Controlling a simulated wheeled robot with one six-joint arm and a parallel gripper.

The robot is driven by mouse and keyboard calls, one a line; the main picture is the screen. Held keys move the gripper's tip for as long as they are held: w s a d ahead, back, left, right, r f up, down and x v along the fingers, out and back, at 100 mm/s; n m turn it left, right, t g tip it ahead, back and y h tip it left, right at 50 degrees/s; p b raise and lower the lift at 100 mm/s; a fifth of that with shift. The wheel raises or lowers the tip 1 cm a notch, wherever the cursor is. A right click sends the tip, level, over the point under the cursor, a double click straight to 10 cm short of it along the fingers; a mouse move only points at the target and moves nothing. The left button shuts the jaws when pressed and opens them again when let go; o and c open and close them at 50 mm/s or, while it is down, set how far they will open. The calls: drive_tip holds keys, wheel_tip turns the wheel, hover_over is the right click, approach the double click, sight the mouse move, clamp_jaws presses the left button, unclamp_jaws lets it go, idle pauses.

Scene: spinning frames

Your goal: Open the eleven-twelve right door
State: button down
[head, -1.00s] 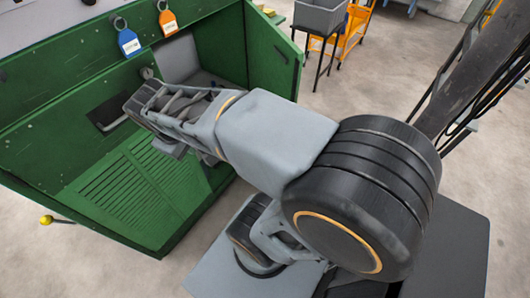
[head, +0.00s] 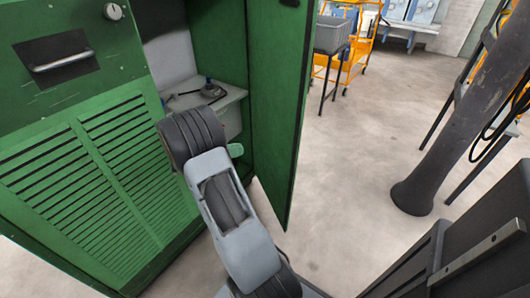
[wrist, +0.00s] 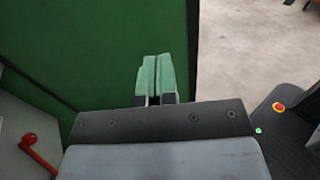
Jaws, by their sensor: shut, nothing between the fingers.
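The green right door (head: 280,110) stands swung out from the green cabinet (head: 105,150), leaving a tall opening with a grey interior. In the wrist view a green panel (wrist: 100,50), apparently this door's inner face, fills the upper left, with its free edge right of the fingers. My gripper (wrist: 155,78) has its two green fingers together, with nothing between them. They show against the panel; whether they touch it I cannot tell. In the head view my gripper (head: 236,150) is mostly hidden behind my wrist, in the gap between cabinet and door. No door number is readable.
Inside the opening is a grey shelf (head: 205,98) with small parts. A red lever (wrist: 38,145) shows at the wrist view's lower left. A grey bin on a stand (head: 331,35) and an orange cart (head: 365,25) stand behind.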

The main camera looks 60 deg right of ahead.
drive_tip(key=b, duration=0.3)
approach(287, 139)
drive_tip(key=x, duration=0.4)
drive_tip(key=shift+x, duration=0.8)
drive_tip(key=shift+d+f, duration=0.1)
